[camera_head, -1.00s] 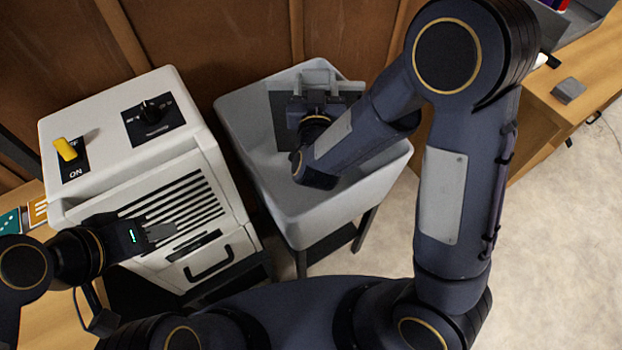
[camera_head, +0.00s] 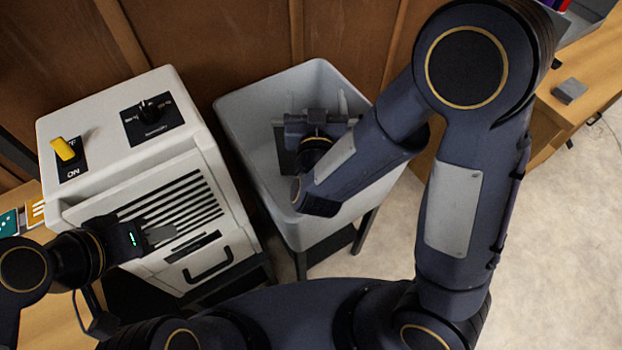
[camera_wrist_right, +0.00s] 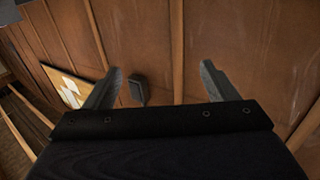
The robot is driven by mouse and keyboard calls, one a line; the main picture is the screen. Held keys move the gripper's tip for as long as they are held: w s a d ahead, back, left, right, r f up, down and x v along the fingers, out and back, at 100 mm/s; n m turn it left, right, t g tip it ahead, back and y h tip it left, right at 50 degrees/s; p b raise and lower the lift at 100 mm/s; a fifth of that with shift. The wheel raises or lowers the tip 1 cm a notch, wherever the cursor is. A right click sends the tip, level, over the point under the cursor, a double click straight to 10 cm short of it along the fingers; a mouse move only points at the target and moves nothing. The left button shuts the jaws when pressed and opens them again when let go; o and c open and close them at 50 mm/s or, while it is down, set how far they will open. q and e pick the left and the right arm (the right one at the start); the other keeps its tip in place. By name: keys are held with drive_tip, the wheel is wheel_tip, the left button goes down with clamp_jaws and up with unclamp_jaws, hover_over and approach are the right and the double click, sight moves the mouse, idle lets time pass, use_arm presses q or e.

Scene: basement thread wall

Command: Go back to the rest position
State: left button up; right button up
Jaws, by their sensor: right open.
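My right arm reaches from the right over the grey tub (camera_head: 245,118) in the head view. My right gripper (camera_head: 318,112) is above the tub's inside, toward its back part. In the right wrist view the right gripper (camera_wrist_right: 160,78) has its two fingers spread wide with nothing between them, facing a wooden wall (camera_wrist_right: 150,35). My left gripper (camera_head: 160,236) is in front of the white machine's slatted front, at the lower left; its finger gap cannot be made out.
The white machine (camera_head: 100,110) has a yellow switch (camera_head: 64,149) and a dark knob (camera_head: 150,112) on top. A wooden bench (camera_head: 580,95) with a small grey block (camera_head: 569,91) stands at the right. Pale floor (camera_head: 560,230) is clear there.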

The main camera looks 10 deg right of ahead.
drive_tip(key=s, duration=0.3)
drive_tip(key=shift+a, duration=0.2)
drive_tip(key=shift+w, duration=0.1)
drive_tip(key=s+d+r+g+y+p, duration=0.35)
drive_tip(key=r+g+y, duration=0.25)
drive_tip(key=y, duration=0.2)
drive_tip(key=s+d+g+p, duration=0.1)
drive_tip(key=s+d+g, duration=0.2)
drive_tip(key=s, duration=0.5)
drive_tip(key=s+d+f+g+h+p, duration=0.1)
drive_tip(key=s+d+g, duration=0.2)
drive_tip(key=s, duration=0.6)
drive_tip(key=shift+d, duration=1)
drive_tip(key=shift+f, duration=0.1)
